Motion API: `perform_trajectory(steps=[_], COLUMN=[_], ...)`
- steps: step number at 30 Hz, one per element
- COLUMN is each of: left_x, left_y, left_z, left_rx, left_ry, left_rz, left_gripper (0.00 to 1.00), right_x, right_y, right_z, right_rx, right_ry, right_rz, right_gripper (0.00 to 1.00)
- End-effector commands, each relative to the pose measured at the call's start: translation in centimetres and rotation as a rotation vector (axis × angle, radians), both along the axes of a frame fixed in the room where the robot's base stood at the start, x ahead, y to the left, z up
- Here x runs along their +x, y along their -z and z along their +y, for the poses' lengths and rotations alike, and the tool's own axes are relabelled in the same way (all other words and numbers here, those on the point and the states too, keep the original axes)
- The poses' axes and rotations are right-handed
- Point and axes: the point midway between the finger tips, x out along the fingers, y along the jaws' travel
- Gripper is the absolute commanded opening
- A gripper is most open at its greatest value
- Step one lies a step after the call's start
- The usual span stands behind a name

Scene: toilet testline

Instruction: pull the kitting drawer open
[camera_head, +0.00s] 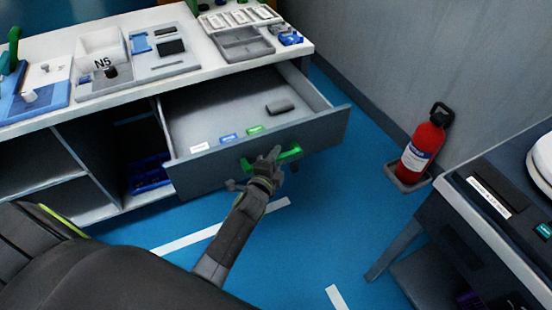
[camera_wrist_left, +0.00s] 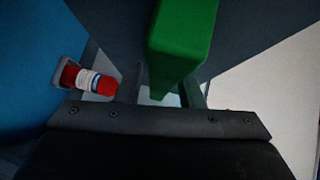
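The kitting drawer (camera_head: 325,128) is a grey drawer in the white-topped bench, pulled well out in the head view. Its green handle (camera_head: 290,154) is on the outer face of the front panel. My left gripper (camera_head: 272,158) is at the handle, with its fingers on either side of the green bar; part of the handle is hidden behind them. In the left wrist view the green handle (camera_wrist_left: 182,35) runs down between the two fingers (camera_wrist_left: 163,88), and the gripper looks shut on it. My right gripper is not in view.
Inside the drawer lie a dark block (camera_head: 281,108) and small white, blue and green labels. Trays and fixtures (camera_head: 242,44) stand on the bench top. A red fire extinguisher (camera_head: 424,148) stands to the right, near a dark table (camera_head: 450,235). Blue floor is clear between.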

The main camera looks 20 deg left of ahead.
Motion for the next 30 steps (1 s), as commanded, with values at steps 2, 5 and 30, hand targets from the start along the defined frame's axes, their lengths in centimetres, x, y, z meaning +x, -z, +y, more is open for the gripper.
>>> perform_trajectory(steps=[2, 5, 30], left_x=[-0.1, -0.7, -16.1], left_y=[0.0, -0.2, -2.4], left_z=[0.0, 0.0, -1.1], left_rx=[0.0, 0.0, -0.002], left_ry=[0.0, -0.001, -0.002], left_rz=[0.0, 0.002, 0.002], left_gripper=[0.34, 0.34, 0.34], right_x=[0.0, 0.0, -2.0], right_y=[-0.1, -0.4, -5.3], right_z=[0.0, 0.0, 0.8], right_rx=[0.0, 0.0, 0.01], right_ry=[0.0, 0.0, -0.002], right_rz=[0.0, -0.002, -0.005], right_gripper=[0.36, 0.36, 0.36])
